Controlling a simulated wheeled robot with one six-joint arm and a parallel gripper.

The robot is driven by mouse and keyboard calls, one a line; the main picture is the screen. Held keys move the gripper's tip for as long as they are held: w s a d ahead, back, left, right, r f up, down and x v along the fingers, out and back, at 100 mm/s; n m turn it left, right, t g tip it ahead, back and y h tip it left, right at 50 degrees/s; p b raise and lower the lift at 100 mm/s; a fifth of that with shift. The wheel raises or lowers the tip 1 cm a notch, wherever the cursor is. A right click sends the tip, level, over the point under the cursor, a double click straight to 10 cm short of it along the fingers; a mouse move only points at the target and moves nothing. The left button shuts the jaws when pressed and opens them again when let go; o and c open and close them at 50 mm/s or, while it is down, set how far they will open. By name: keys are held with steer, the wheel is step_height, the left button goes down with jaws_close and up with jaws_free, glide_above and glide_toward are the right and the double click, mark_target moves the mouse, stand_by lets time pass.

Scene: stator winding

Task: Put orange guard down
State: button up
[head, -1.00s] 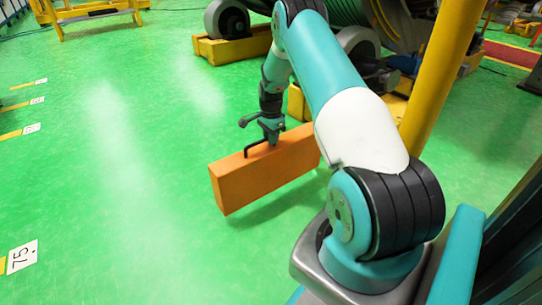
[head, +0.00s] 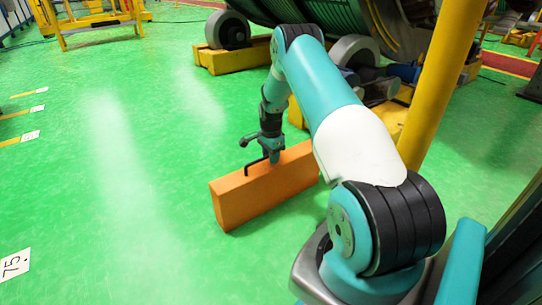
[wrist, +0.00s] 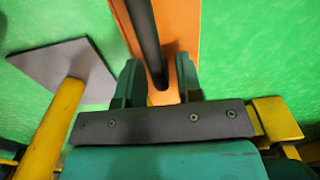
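The orange guard (head: 262,188) is a long block standing on its narrow edge, apparently on the green floor, with a black handle (head: 256,166) on top. My gripper (head: 274,160) is low over the guard's top, at the handle. In the wrist view, the guard (wrist: 182,25) runs up from between the fingers, and the dark handle bar (wrist: 147,40) passes between them. My gripper's two fingers (wrist: 160,82) are spread, one on each side of the bar, with orange showing in the gap. The guard's far end is hidden behind my arm.
A yellow post (head: 440,85) stands to the right; its grey base plate (wrist: 62,68) shows in the wrist view. The large machine (head: 330,15) with wheels and yellow blocks (head: 225,57) is behind.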

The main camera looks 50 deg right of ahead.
steer(key=shift+o, duration=0.2)
step_height(320, 180, up, 12)
steer(key=p, duration=0.7)
steer(key=w+a+r+n+t+y, duration=0.1)
steer(key=a+r+n, duration=0.3)
steer(key=a+r, duration=0.4)
steer(key=w+a+r+n, duration=0.1)
steer(key=a+r+n, duration=0.4)
steer(key=a, duration=0.5)
steer(key=s+a+r+n+y, duration=0.1)
steer(key=s+a+r+n, duration=0.25)
steer(key=a, duration=0.25)
steer(key=s+a+r+n, duration=0.2)
steer(key=a+r, duration=0.2)
steer(key=a, duration=0.3)
steer(key=s+a+r+n, duration=0.2)
steer(key=s+a+n, duration=0.2)
steer(key=s, duration=0.4)
steer(key=s+a+r+n+y, duration=0.1)
steer(key=s+a+r+n, duration=0.1)
steer(key=s+a+n, duration=0.3)
steer(key=s+a+r+n+g+y, duration=0.1)
steer(key=s+a+n, duration=0.3)
steer(key=s, duration=0.6)
steer(key=shift+s+a+r, duration=0.35)
steer(key=shift+a+r, duration=0.2)
steer(key=shift+a, duration=0.2)
steer(key=shift+r, duration=0.1)
